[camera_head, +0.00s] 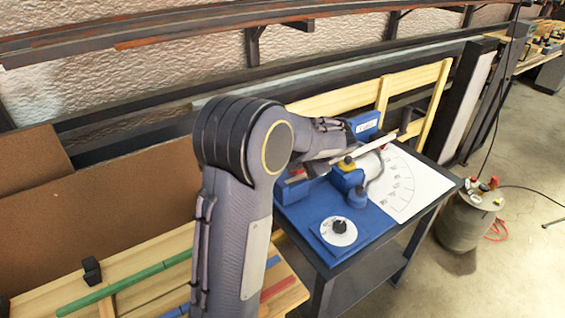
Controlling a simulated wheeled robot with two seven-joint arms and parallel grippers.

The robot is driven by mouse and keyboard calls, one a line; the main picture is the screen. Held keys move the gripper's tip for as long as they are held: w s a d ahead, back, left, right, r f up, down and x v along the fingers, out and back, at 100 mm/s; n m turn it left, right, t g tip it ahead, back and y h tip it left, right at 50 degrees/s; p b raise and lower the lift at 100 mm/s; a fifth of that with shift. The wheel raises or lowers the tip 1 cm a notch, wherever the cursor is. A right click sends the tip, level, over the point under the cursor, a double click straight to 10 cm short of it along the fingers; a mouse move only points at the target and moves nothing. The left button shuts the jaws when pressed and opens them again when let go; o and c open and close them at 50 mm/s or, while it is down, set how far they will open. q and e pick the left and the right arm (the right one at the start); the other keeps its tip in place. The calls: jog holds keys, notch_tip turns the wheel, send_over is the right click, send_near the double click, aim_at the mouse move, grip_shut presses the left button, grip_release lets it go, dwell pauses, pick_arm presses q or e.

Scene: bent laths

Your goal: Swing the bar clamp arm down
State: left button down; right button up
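A blue bending fixture (373,238) sits on a dark table. A light metal bar, likely the clamp arm (368,148), slants up to the right above it, with a dark upright handle-like piece (404,121) near its far end. A blue block with a yellow top (346,164) stands beneath the bar. My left arm rises from the bottom and bends right at the elbow; its wrist end, at the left gripper (335,150), is close to the bar. The fingers are too hidden and small to tell whether they touch it. My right gripper is not in view.
Colored laths (140,282) lie on a wooden table at lower left. A grey drum (468,222) stands on open floor at right.

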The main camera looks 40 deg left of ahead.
pick_arm(q)
jog(key=shift+s+d+f+t+y+b, duration=0.2)
jog(key=shift+d+f+y+b, duration=0.4)
jog(key=shift+b, duration=0.95)
jog(key=shift+s+d+f+t+y+b, duration=0.1)
jog(key=shift+d+f+t+y+b, duration=0.15)
jog(key=shift+f+y+b, duration=1)
jog(key=shift+s+d+f+t+y+b, duration=0.15)
jog(key=shift+d+f+y+b, duration=0.2)
jog(key=shift+b, duration=1.55)
pick_arm(e)
notch_tip(320, 180, down, 11)
pick_arm(q)
jog(key=shift+d, duration=0.1)
pick_arm(e)
jog(key=shift+f, duration=0.15)
pick_arm(q)
jog(key=shift+d, duration=0.1)
